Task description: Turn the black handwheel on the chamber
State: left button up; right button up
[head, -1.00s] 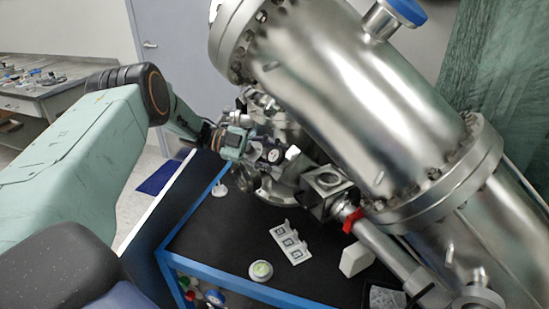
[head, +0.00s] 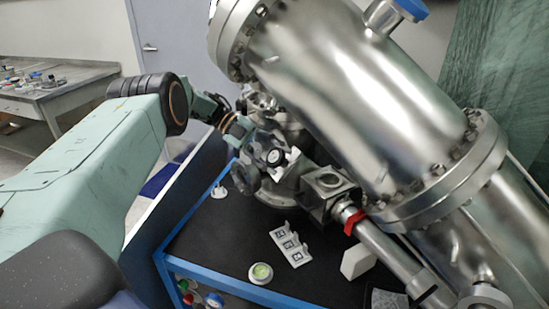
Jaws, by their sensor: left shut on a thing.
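The large steel chamber (head: 340,90) lies tilted across the middle and right of the head view. The black handwheel (head: 275,157) shows as a small dark round part with a pale centre, among the steel fittings at the chamber's lower left. My left gripper (head: 264,149) reaches it from the upper left and is shut on it. The wrist and fingers cover part of the wheel and the fittings behind, so the exact finger contact is hard to see. My right gripper is not in view.
Steel fittings and a valve block (head: 327,184) crowd the space right of the gripper. A black bench top with a blue edge (head: 245,287) lies below, holding a white marker plate (head: 290,244), a round green-topped part (head: 261,273) and a white block (head: 356,263). A side table (head: 50,90) stands far left.

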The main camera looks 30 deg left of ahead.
pick_arm(q)
jog(key=shift+f, duration=0.1)
jog(key=o, duration=1.2)
jog(key=shift+c, duration=0.2)
